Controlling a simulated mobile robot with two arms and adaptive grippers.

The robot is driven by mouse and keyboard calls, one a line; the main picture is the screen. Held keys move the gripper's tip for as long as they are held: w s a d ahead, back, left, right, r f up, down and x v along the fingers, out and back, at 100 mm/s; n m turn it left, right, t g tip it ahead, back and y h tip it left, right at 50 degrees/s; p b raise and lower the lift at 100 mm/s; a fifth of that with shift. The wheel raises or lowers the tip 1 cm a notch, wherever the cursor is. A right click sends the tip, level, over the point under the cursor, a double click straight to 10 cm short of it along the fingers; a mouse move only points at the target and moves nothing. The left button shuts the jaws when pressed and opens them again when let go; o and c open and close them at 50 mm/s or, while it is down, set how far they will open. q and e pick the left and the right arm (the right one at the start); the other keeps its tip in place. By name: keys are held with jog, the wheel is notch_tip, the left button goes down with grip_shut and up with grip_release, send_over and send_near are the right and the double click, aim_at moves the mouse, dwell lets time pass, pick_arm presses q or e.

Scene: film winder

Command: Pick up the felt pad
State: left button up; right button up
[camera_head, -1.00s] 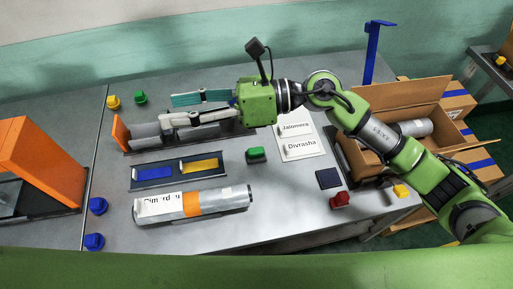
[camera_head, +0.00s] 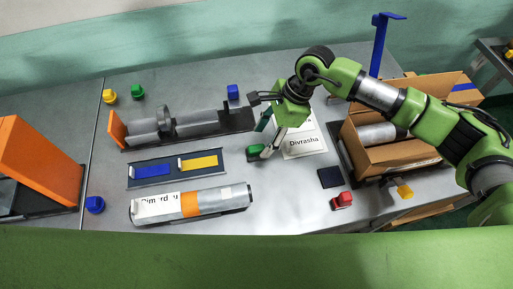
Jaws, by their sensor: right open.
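A small dark square pad (camera_head: 330,177), which looks like the felt pad, lies flat on the grey table right of centre, beside a red block. Nothing covers it. My right gripper (camera_head: 260,140) is open and points down and left, with its fingers close to a green block (camera_head: 255,151). I cannot tell whether the fingers touch that block. The gripper is up and left of the pad, apart from it. My left gripper is not in view.
White label cards (camera_head: 304,143) lie between gripper and pad. The red block (camera_head: 342,200) sits just below the pad. An open cardboard box (camera_head: 392,150) stands to the right. A labelled roll (camera_head: 190,203), a blue-and-yellow tray (camera_head: 176,182) and the winder (camera_head: 190,126) fill the left.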

aim_at(257, 147)
jog(key=shift+s+a+f+p, duration=0.1)
jog(key=shift+a+f+p, duration=0.2)
jog(key=shift+f, duration=0.15)
jog(key=p+x, duration=0.2)
jog(key=x, duration=0.2)
jog(key=shift+a+f, duration=0.1)
jog(key=shift+f, duration=0.25)
jog(key=c, duration=1.2)
